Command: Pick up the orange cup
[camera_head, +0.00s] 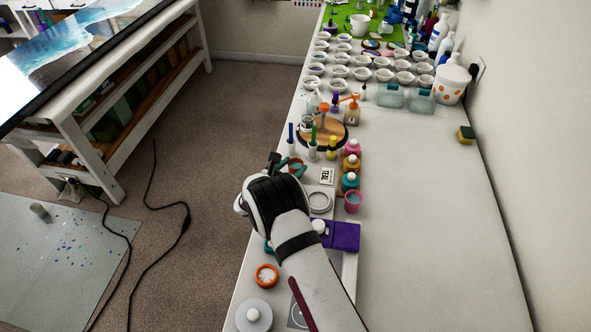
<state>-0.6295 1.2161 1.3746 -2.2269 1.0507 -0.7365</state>
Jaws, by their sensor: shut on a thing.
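A round wooden board (335,134) with bottles stands just beyond. A pink cup (353,202), several small bottles and a purple box (345,236) are right of my arm. The table's right side is mostly clear.

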